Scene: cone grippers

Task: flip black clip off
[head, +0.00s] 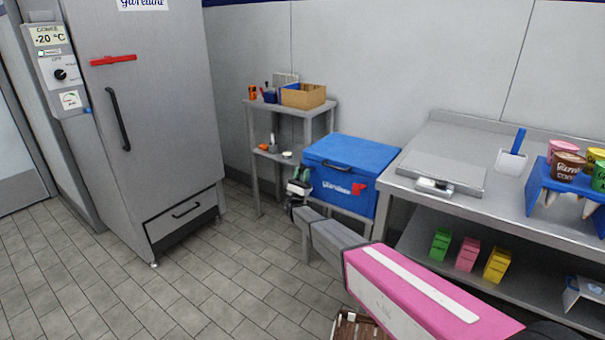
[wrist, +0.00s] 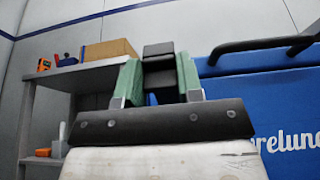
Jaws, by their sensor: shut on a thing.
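The blue cooler box (head: 345,170) with its lid down stands on a low grey stand in the head view. It fills the right of the wrist view (wrist: 260,110). My gripper (head: 298,183) is at the cooler's left end. In the wrist view its two green fingers (wrist: 158,72) are shut on the black clip (wrist: 158,49), which stands upright between them. The clip's lower part is hidden behind my gripper's dark crossbar. In the head view my gripper hides the clip. The lid's black handle (wrist: 262,44) is to the right of the fingers.
A grey shelf (head: 290,109) with a cardboard box (head: 303,96) and small tools stands to the left of the cooler. A steel counter (head: 505,190) is on the right. A tall steel freezer (head: 150,110) stands at left. The tiled floor (head: 225,260) between is clear.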

